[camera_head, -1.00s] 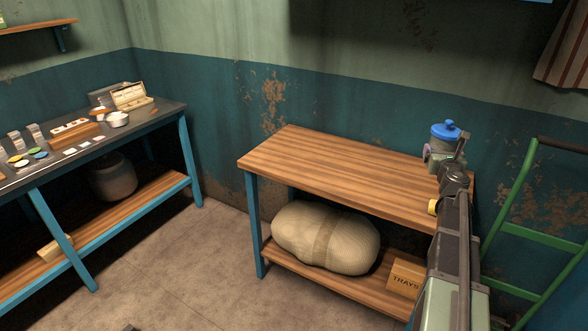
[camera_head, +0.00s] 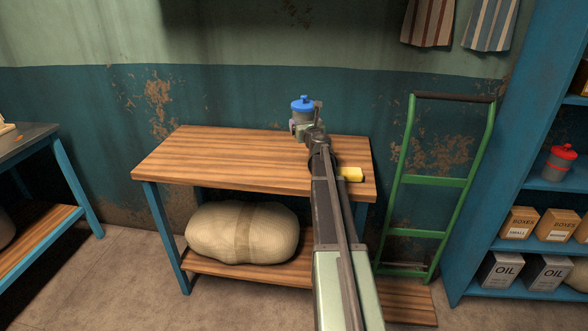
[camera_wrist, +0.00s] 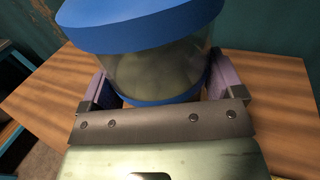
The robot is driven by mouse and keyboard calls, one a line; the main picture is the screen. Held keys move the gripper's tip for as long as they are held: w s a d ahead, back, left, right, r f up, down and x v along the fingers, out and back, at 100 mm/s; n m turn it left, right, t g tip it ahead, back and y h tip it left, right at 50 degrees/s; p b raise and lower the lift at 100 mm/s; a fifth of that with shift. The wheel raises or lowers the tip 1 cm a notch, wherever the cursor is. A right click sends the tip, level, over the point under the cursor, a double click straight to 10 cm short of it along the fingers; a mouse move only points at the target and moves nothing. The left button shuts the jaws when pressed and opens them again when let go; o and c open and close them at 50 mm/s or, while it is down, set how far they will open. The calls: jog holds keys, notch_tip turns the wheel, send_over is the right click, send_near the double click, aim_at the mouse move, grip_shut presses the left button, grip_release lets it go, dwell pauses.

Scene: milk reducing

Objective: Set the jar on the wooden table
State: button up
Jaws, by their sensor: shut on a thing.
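The jar (camera_head: 302,104), with a blue lid and a clear grey body, is held in my gripper (camera_head: 304,128). The jar also fills the upper middle of the wrist view (camera_wrist: 160,70), tilted in the picture, between two purple-grey finger pads. The gripper is shut on the jar's sides. The wooden table (camera_head: 210,155) has a striped brown top and blue legs. In the head view the jar appears against the wall behind the table's back edge. The wrist view shows the table top (camera_wrist: 265,75) around and beyond it. I cannot tell whether the jar's base touches wood; it is hidden.
A pale sack (camera_head: 240,232) lies on the table's lower shelf. A green hand truck (camera_head: 440,182) stands right of the table. A blue shelf unit (camera_head: 475,215) at the right holds a red-lidded jar (camera_head: 558,164), boxes and oil cans. The table top's left half is clear.

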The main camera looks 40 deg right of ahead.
notch_tip(320, 180, down, 14)
jog(key=b, duration=1.1)
jog(key=shift+r, duration=0.3)
jog(key=shift+f, duration=0.15)
jog(key=o, duration=0.6)
jog(key=shift+o, duration=1.2)
